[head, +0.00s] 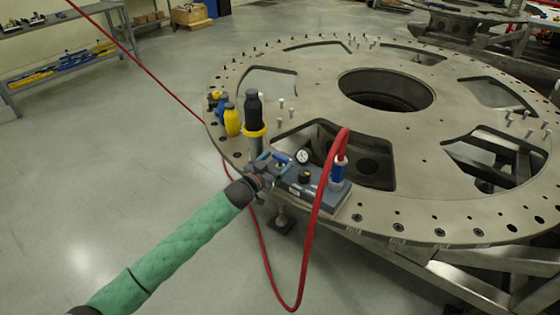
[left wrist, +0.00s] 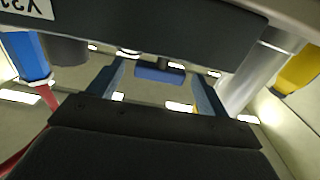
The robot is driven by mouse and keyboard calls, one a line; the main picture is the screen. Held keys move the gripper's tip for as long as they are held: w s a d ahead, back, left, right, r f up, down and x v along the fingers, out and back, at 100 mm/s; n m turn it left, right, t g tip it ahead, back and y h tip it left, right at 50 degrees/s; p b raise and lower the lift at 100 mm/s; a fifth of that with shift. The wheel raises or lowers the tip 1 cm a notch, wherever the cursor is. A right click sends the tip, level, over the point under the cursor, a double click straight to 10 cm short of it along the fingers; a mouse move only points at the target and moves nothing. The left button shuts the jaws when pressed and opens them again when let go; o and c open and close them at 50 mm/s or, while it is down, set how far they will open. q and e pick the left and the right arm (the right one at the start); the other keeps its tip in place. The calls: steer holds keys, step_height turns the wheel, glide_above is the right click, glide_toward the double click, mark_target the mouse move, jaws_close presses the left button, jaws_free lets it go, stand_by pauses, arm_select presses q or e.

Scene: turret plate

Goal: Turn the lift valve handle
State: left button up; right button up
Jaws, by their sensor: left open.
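The lift valve handle, a small blue bar, shows in the head view (head: 282,157) on the grey valve block (head: 312,193) near the plate's edge. It also shows in the left wrist view (left wrist: 160,74), framed between the spread fingers. My left gripper (head: 268,166) is at the block's left end, close beside the handle. In the left wrist view my left gripper (left wrist: 157,84) is open, with a gap on each side of the handle. I cannot tell whether it touches the handle. My right gripper is not in view.
The block carries a gauge (head: 302,156) and a blue-white fitting (head: 338,172) with a red hose (head: 318,210) looping down. Open floor lies left.

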mark_target(279, 160)
arm_select(q)
steer(key=b+v, duration=0.1)
steer(key=v, duration=0.2)
steer(key=shift+s+a+f, duration=0.1)
steer(key=shift+s+a, duration=0.6)
steer(key=shift+s, duration=0.2)
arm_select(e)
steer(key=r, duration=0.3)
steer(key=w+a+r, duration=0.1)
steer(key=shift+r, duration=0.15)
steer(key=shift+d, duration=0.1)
